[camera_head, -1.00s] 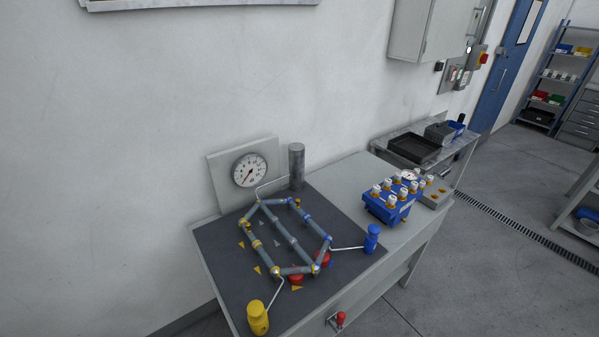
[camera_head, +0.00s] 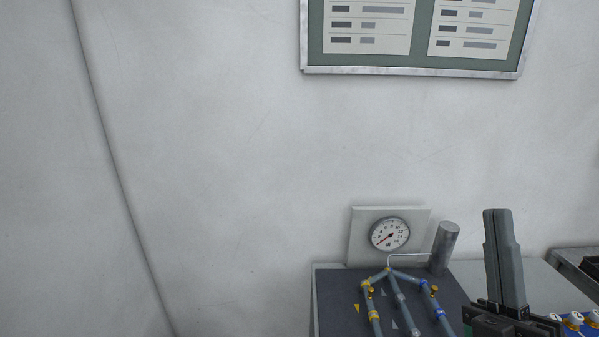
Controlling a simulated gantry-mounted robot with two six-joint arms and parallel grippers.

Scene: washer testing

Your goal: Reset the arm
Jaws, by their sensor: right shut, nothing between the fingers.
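My right gripper (camera_head: 503,262) is at the lower right of the head view. It points upward, its fingers are together, and nothing shows between them. It stands in front of the grey bench top, right of the metal cylinder (camera_head: 444,248). The pipe rig (camera_head: 398,298) lies on the dark mat (camera_head: 330,290), cut off by the lower edge of the view. The round gauge (camera_head: 390,234) is on its pale backing plate behind the rig. My left gripper is not in view.
A bare pale wall (camera_head: 200,150) fills most of the view. A framed notice board (camera_head: 420,73) hangs at the top. Part of the blue block with white-topped fittings (camera_head: 575,320) shows at the lower right, beside my gripper. A dark tray (camera_head: 592,268) is at the right edge.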

